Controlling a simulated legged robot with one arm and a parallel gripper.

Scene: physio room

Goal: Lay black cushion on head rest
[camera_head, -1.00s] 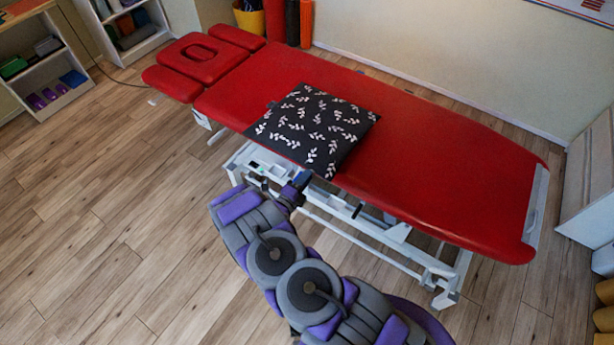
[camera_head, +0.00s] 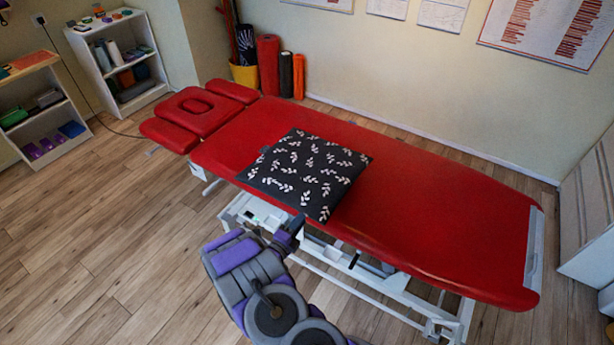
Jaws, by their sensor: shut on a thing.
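The black cushion (camera_head: 308,172) with a white leaf pattern is over the middle of the red treatment table (camera_head: 430,215), its near edge at the table's front side. I cannot tell whether it touches the surface all over. The red head rest (camera_head: 203,112), with an oval face hole and side pads, is at the table's far left end, apart from the cushion. My gripper (camera_head: 297,222) is at the cushion's near edge and shut on it. The fingertips are mostly hidden by the cushion and my arm.
The table's white frame (camera_head: 390,290) stands close to my arm. Wooden floor (camera_head: 90,250) is clear on the left. Shelves (camera_head: 122,62) stand at the back left. Foam rollers (camera_head: 268,65) and a yellow bin (camera_head: 244,75) stand behind the head rest. The wall closes off the far side.

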